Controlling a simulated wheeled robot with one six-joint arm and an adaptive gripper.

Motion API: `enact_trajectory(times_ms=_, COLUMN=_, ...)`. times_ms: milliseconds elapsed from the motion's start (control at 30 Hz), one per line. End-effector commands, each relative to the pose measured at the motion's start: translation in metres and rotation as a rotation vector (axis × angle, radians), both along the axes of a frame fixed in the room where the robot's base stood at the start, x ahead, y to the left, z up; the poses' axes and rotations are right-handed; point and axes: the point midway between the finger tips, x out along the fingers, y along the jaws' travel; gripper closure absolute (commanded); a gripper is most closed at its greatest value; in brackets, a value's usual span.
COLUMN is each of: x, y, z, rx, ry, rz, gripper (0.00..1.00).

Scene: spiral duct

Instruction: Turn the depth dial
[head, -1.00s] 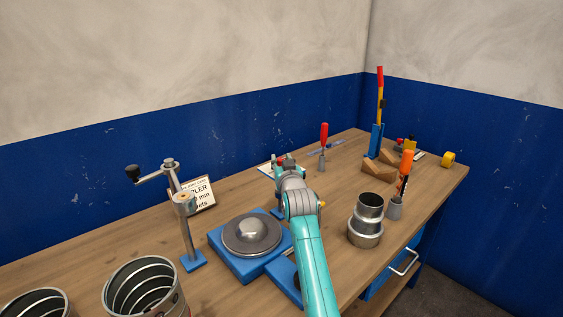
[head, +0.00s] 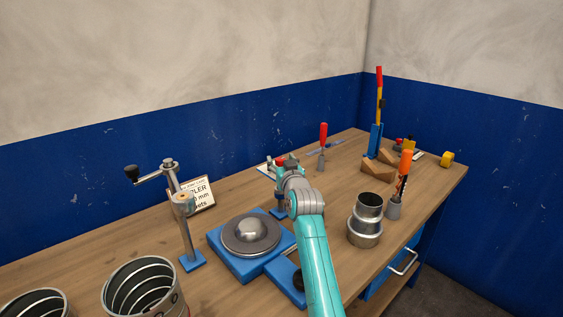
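My teal and grey arm reaches over the bench, and its wrist end, with my gripper (head: 283,176), is above the middle of the bench. The fingers are hidden or too small to make out, so I cannot tell whether they are open or shut. A dark round knob (head: 298,281) shows at the right edge of a low blue block (head: 281,270), just left of my forearm. No dial marked as the depth dial can be read. The blue block adjoins a blue base with a grey metal disc (head: 250,233).
A crank stand (head: 186,230) and a lettered card (head: 202,194) stand left. Spiral duct pieces (head: 143,289) are at the front left. A stepped metal duct fitting (head: 365,222) stands right of my arm. A red-handled lever tool (head: 377,120) is at the back.

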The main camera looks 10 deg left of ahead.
Motion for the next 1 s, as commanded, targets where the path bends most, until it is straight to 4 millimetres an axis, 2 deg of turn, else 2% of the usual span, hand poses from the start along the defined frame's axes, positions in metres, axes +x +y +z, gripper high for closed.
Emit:
enact_trajectory(times_ms=367, x=-0.008, y=-0.004, z=0.001, rx=0.001, ry=-0.002, rz=0.000, gripper=0.39)
enact_trajectory(times_ms=1000, x=-0.097, y=-0.045, z=0.000, rx=0.000, ry=-0.001, rz=-0.001, gripper=0.39)
